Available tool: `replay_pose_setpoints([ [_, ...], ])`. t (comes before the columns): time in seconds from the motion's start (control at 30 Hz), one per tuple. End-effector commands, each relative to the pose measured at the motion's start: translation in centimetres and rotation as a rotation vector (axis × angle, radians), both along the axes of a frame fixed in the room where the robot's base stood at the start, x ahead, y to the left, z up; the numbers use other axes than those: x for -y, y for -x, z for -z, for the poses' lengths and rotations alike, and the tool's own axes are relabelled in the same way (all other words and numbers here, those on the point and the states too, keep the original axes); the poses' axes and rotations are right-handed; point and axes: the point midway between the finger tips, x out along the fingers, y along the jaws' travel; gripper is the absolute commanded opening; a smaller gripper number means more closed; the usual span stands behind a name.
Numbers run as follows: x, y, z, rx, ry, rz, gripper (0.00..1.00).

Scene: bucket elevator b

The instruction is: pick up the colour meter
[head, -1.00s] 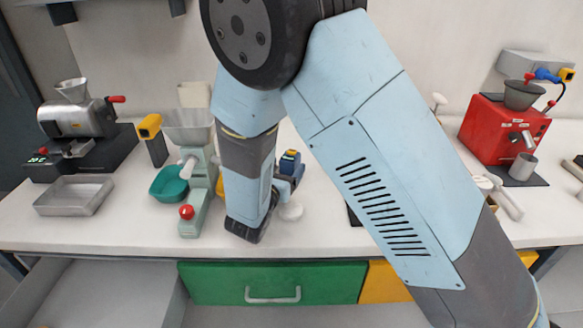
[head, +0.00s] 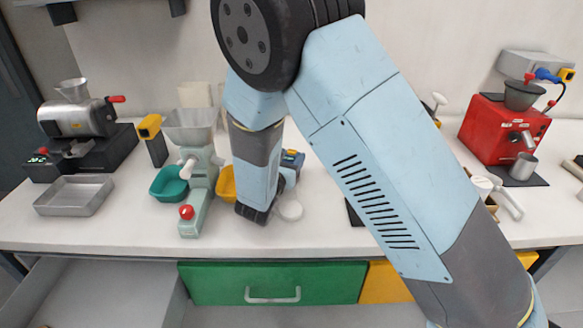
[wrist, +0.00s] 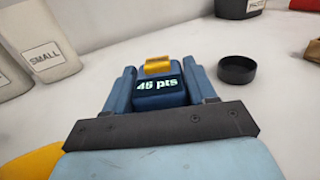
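The colour meter (wrist: 160,92) is a small blue device with a yellow top part and a lit display reading "45 pts". In the wrist view it sits between the two blue fingers of my gripper (wrist: 160,85), one on each side. Any gap between fingers and meter is too small to make out. In the head view the meter (head: 292,157) shows its blue and yellow top just right of my wrist, near my gripper (head: 287,180). Its base is hidden, so I cannot tell whether it rests on the counter.
A green grinder (head: 200,165) with a teal bowl (head: 169,184) stands left of my wrist. A black round dish (wrist: 237,70) is right of the meter, and a cup marked SMALL (wrist: 45,50) is left. A red machine (head: 490,130) stands far right.

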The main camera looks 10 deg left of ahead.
Motion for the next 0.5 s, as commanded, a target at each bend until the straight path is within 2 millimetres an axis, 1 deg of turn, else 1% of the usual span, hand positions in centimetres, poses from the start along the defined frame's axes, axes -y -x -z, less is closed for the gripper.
replay_pose_setpoints([
  [0.03,0.00,0.01,0.00,0.000,0.000,0.000,0.48],
  [0.07,0.00,0.01,0.00,0.000,0.000,0.000,0.45],
  [0.4,0.00,0.01,0.00,0.000,0.000,0.000,0.13],
  [0.47,0.00,-0.01,-0.04,0.001,-0.001,0.000,0.08],
  [0.5,0.00,-0.01,-0.04,0.001,-0.001,0.000,0.03],
])
